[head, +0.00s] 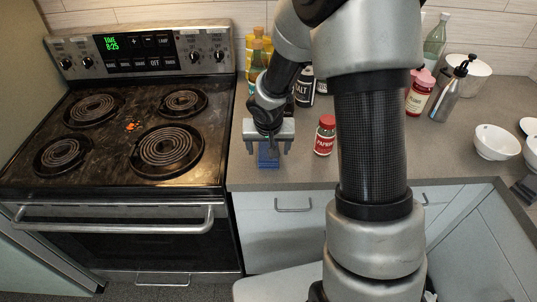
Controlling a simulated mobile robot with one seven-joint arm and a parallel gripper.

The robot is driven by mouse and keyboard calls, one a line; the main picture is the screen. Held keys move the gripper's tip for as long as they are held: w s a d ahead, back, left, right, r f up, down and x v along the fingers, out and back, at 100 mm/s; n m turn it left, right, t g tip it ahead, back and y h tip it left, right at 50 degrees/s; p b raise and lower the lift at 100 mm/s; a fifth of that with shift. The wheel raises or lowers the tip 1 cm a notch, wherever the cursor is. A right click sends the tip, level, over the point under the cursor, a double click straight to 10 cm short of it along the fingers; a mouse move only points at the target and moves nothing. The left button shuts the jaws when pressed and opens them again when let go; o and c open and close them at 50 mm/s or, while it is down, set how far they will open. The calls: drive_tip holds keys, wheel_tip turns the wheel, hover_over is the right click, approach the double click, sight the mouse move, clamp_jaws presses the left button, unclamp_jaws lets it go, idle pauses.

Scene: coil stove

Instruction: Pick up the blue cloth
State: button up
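The blue cloth (268,159) lies on the grey counter near its front edge, just right of the stove. It looks like a small blue patch, and its back part is hidden by my gripper. My gripper (268,150) points down above the cloth, with its two fingers apart, one on each side of the blue patch. I cannot tell whether the fingertips touch the counter or the cloth.
A red paprika jar (325,135) stands close right of my gripper. A dark salt container (304,88) and yellow bottles (258,50) stand behind. The coil stove (125,130) is on the left. A white bowl (495,142), a pink-capped bottle (419,92) and a metal pump bottle (449,90) are on the right.

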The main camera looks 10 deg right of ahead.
drive_tip(key=shift+f+b, duration=0.4)
idle(0.6)
drive_tip(key=c, duration=1.1)
drive_tip(key=shift+r+p, duration=0.6)
drive_tip(key=shift+p, duration=0.2)
drive_tip(key=shift+c, duration=0.2)
wheel_tip(320, 180, up, 9)
drive_tip(key=p, duration=0.1)
drive_tip(key=shift+r+p, duration=0.2)
drive_tip(key=shift+p, duration=0.1)
